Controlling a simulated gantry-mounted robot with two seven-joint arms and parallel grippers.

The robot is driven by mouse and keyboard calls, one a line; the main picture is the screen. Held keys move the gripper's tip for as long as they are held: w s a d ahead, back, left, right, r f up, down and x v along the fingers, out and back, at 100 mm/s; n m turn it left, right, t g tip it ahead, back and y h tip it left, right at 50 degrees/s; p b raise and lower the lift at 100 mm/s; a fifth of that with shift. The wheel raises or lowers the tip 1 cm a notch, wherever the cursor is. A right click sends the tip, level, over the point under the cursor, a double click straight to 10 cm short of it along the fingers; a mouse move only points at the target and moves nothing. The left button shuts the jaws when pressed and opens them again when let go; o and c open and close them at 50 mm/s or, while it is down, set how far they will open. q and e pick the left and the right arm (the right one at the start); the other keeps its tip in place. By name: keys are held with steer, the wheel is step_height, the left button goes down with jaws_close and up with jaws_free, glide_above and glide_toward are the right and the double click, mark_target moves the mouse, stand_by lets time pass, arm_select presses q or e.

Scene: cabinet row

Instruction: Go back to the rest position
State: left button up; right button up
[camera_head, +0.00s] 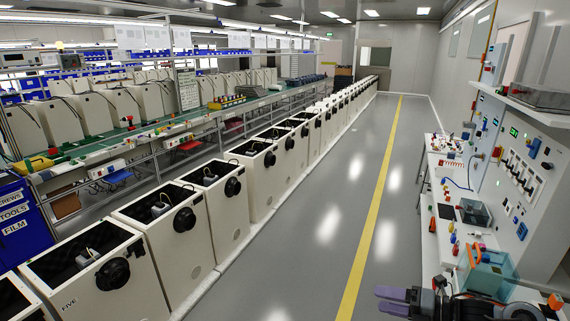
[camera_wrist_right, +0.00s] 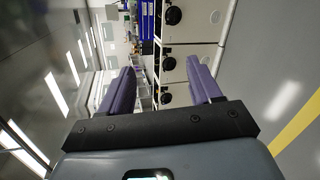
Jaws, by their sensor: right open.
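My right gripper (camera_head: 386,300) shows at the bottom of the head view, right of the yellow floor line, with two purple fingers pointing left. In the right wrist view the two purple fingers of this gripper (camera_wrist_right: 163,78) stand wide apart with nothing between them. It is open and empty, in the air over the aisle side of the right-hand bench. My left gripper is not seen in either view.
A long row of white cabinets (camera_head: 205,207) runs along the left of the aisle. A bench with a control panel (camera_head: 518,165) and a teal clear bin (camera_head: 490,270) stands close on the right. The grey aisle floor (camera_head: 325,222) with a yellow line (camera_head: 373,217) is clear.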

steer(key=w+d+f+m+t+h, duration=0.1)
steer(key=w+d+m+t+h, duration=0.1)
steer(key=w+d+m+h, duration=0.3)
steer(key=w+d+f+m+t+h, duration=0.1)
steer(key=w+d+m+h, duration=0.1)
steer(key=d+m+h, duration=0.3)
steer(key=d+m+g+h, duration=0.1)
steer(key=d+m+h, duration=0.75)
steer(key=d, duration=0.65)
steer(key=s+d+f+m+g+h, duration=0.2)
steer(key=s+d+m+g, duration=0.6)
steer(key=s+m, duration=0.6)
steer(key=s+a+f+n+t+y, duration=0.1)
steer(key=s+a+f, duration=0.1)
steer(key=a+f, duration=0.65)
steer(key=s+a+f+n+y, duration=0.15)
steer(key=a+f, duration=0.35)
steer(key=a, duration=0.6)
steer(key=s+a+f+y, duration=0.3)
steer(key=s+a+y, duration=0.1)
steer(key=s+a, duration=1.2)
steer(key=s+a+r+y, duration=0.25)
steer(key=s+a, duration=0.25)
steer(key=s, duration=0.3)
step_height(320, 180, up, 19)
steer(key=p, duration=1.8)
